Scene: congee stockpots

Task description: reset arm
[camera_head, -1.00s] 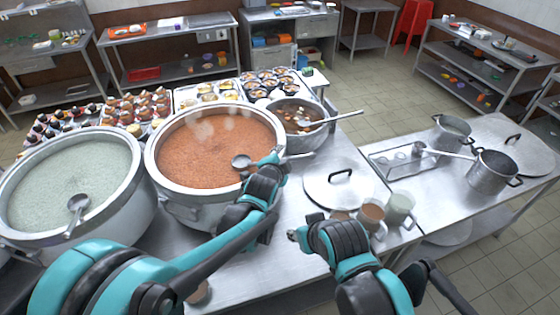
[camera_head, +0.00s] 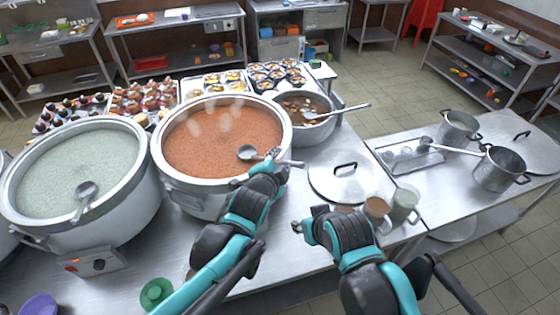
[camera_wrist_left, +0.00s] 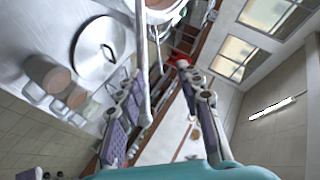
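My left gripper (camera_head: 272,157) is at the right rim of the large pot of orange-brown congee (camera_head: 222,143). A ladle (camera_head: 248,153) lies in that pot with its handle sticking out to the right past the gripper. In the left wrist view the two fingers of my left gripper (camera_wrist_left: 163,105) stand wide apart. A long pale handle (camera_wrist_left: 143,60) shows between them, nearer the left finger, with no visible grip. My right gripper (camera_head: 302,226) is over the table in front of the flat lid; its fingers are too small to judge.
A pot of pale green congee (camera_head: 85,165) stands left, a smaller pot (camera_head: 302,112) behind right. A lid (camera_head: 345,178), a brown cup (camera_head: 376,208) and a pale mug (camera_head: 404,203) are near my right arm. Metal pots (camera_head: 497,168) stand at the right.

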